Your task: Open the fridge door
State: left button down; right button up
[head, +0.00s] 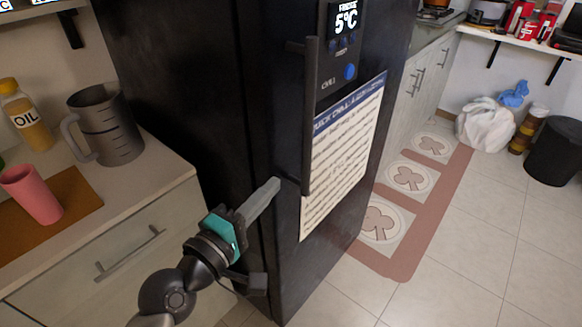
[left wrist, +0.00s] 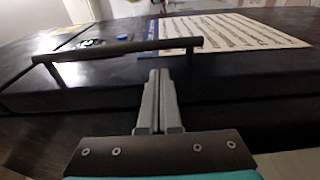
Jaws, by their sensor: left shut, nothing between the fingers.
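The black fridge (head: 190,80) stands in the middle of the head view, and its door appears shut. A dark vertical bar handle (head: 309,120) is on the door front, left of a printed paper sheet. My left gripper (head: 273,186) is shut and empty, its fingertips close to the handle's lower end. In the left wrist view the shut fingers (left wrist: 159,75) point at the door (left wrist: 230,82), just short of the handle (left wrist: 120,48). I cannot tell whether the fingertips touch anything. My right gripper is not in view.
A counter with an oil bottle (head: 27,115), a metal jug (head: 105,125) and a pink cup (head: 32,193) stands left of the fridge. A patterned rug (head: 408,178) lies to the right. A white bag (head: 485,125) and black bin (head: 555,150) stand at the far right. Tiled floor is clear at lower right.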

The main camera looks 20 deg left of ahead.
aim_at(291, 168)
pick_arm(q)
jog(key=shift+x, duration=3.65)
jog(key=shift+d, duration=0.1)
